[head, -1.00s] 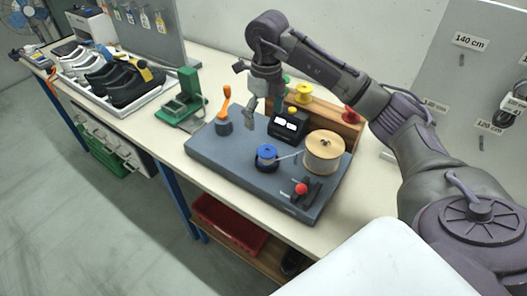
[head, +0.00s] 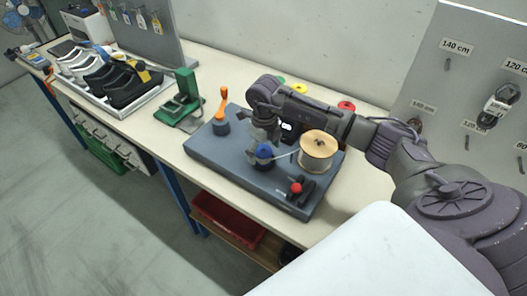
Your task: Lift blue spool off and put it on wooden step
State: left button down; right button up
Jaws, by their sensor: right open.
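The blue spool (head: 264,151) sits on the dark grey base board (head: 222,158), joined by a thread to the big wooden-topped spool (head: 319,147). My right gripper (head: 260,146) is open, pointing down at the blue spool and partly in front of it. I cannot tell whether the fingers touch it. The wooden step is hidden behind my right arm; only the tops of a yellow spool (head: 299,88) and a red spool (head: 346,105) show above the arm. My left gripper is not in view.
An orange-handled crank (head: 222,105) stands at the board's back left, and a red-knobbed lever (head: 297,188) at its front right. A green fixture (head: 182,100) and a tray of shoes (head: 150,96) are further left. The bench (head: 212,83) is bare behind the crank.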

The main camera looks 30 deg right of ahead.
jog(key=shift+f, duration=0.4)
jog(key=c, duration=1.4)
jog(key=shift+r, duration=0.15)
jog(key=shift+c, duration=0.2)
